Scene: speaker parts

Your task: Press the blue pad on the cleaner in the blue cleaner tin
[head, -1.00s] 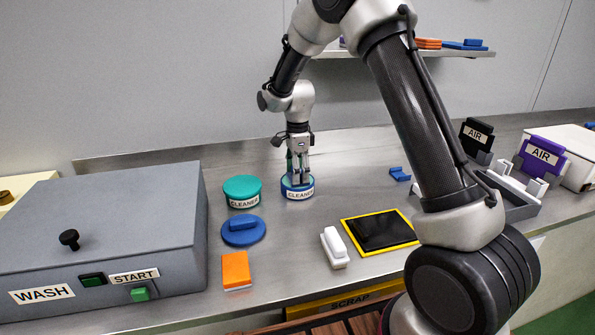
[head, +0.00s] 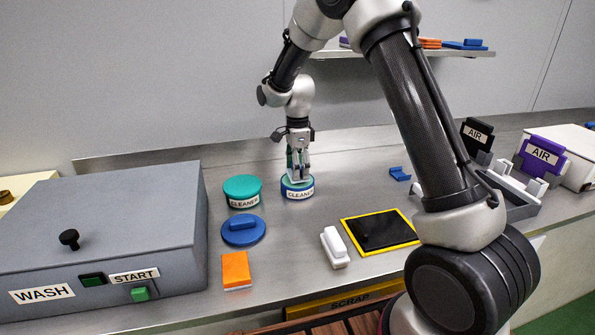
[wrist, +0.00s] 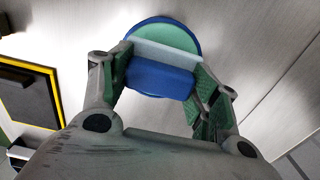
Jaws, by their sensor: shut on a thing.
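The blue cleaner tin (head: 298,193), labelled CLEANER, stands open on the steel bench. My gripper (head: 299,178) is right above it, pointing down. In the wrist view my gripper (wrist: 160,80) is shut on the blue pad (wrist: 158,78), which has a pale strip along one edge. The pad covers part of the tin. The green cleaner (wrist: 170,35) shows beyond the pad, inside the tin's blue rim (wrist: 193,31). Whether the pad's underside touches the cleaner cannot be told.
A teal-topped cleaner tin (head: 243,192) stands close at left, with a round blue lid (head: 243,231) in front. An orange block (head: 236,268), a white block (head: 335,247) and a yellow-edged black mat (head: 380,231) lie nearer. The grey wash box (head: 110,230) is far left.

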